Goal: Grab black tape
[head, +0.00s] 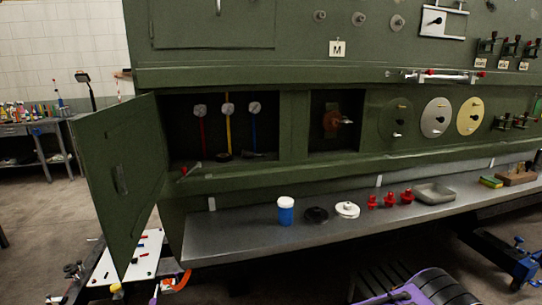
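A small dark round object (222,156), which may be a roll of black tape, lies on the floor of the open left compartment, below the hanging coloured handles. Another dark, flat piece (251,154) lies just right of it; its shape is too small to tell. A black round piece (316,215) with a raised middle sits on the grey shelf between the blue cup and a white round piece. I cannot tell for sure which of these is the tape. Neither of my grippers shows in the head view.
An open green door (121,180) swings out left of the compartment. The grey shelf (240,232) holds a blue cup (286,212), a white round piece (347,209), red pieces (390,200) and a grey tray (434,193). A purple and black object (430,288) stands low in front.

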